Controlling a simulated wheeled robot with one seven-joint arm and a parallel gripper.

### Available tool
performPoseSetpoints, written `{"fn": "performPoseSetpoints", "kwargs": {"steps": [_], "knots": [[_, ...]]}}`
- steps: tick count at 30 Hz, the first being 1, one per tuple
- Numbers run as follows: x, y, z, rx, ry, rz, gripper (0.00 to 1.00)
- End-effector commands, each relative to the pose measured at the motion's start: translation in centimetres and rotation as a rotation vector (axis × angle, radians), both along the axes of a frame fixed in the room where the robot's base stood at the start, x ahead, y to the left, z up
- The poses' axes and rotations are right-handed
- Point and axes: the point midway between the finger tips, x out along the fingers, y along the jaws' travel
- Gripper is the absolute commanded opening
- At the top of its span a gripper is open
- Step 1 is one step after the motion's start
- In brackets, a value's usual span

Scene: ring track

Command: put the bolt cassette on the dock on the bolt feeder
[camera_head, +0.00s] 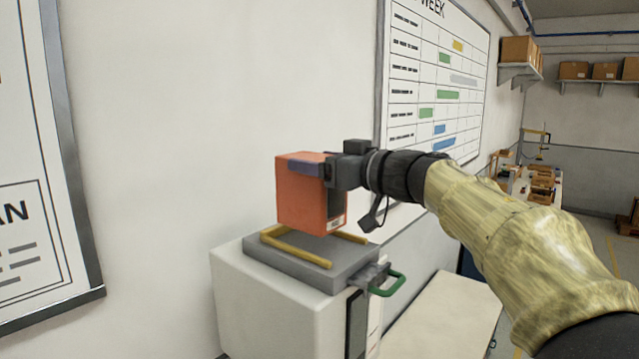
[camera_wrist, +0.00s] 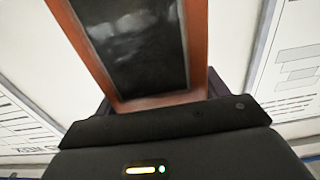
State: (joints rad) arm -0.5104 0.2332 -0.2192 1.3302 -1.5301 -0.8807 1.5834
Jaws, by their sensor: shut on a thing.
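The bolt cassette (camera_head: 300,196) is an orange-red box with a dark side panel and a small white label. My gripper (camera_head: 326,168) is shut on its upper part and holds it upright above the dock (camera_head: 290,264). The dock is a grey plate with yellow rails on top of the white bolt feeder (camera_head: 262,305). The cassette's bottom appears slightly above the plate; whether it touches the rails I cannot tell. In the wrist view the cassette (camera_wrist: 199,50) fills the upper middle, with its dark panel facing the camera.
A pale surface (camera_head: 445,315) lies to the right of the feeder. The wall with a chart board (camera_head: 435,75) is close behind. Shelves with cardboard boxes (camera_head: 572,70) are far off at the right.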

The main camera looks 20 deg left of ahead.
Motion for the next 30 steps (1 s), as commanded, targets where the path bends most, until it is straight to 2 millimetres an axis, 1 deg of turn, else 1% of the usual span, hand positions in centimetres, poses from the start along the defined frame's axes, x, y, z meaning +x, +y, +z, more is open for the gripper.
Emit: {"fn": "performPoseSetpoints", "kwargs": {"steps": [3,7,9,19,20,21,23,30], "knots": [[-0.1,0.0,-1.7,0.002,0.004,0.0,0.03],[-0.1,0.0,-3.1,0.003,0.002,0.0,0.03],[-0.1,0.0,-3.4,0.002,0.0,0.0,0.03],[-0.1,0.0,-3.6,0.003,-0.001,0.0,0.03],[-0.1,0.1,-3.9,-0.001,0.001,0.001,0.74],[-0.1,0.2,-3.8,-0.001,0.001,0.002,0.82],[-0.1,0.2,-3.8,-0.001,0.001,0.003,0.94],[-0.1,0.2,-3.8,-0.001,0.001,0.003,0.94]]}}
